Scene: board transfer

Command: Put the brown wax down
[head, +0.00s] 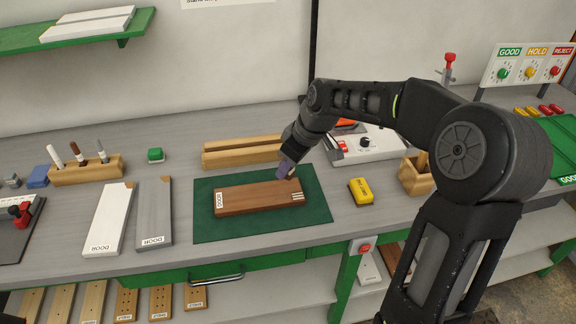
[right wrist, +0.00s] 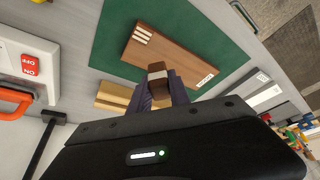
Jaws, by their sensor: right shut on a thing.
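My right gripper (head: 287,171) is shut on the brown wax. In the right wrist view the wax (right wrist: 157,70) shows between the fingertips as a short brown piece with a pale band. It is over the end of the brown board (head: 245,197) near its pale stripes; I cannot tell whether it touches the board. The board lies on a green mat (head: 210,232) and also shows in the right wrist view (right wrist: 185,57). A wooden rack (head: 86,172) with several upright sticks stands at the left of the bench. My left gripper is not in view.
A white board (head: 107,219) and a grey board (head: 154,212) lie left of the mat. A long wooden block (head: 240,152) is behind it. A yellow block (head: 361,191) and a wooden holder (head: 416,178) stand to the right.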

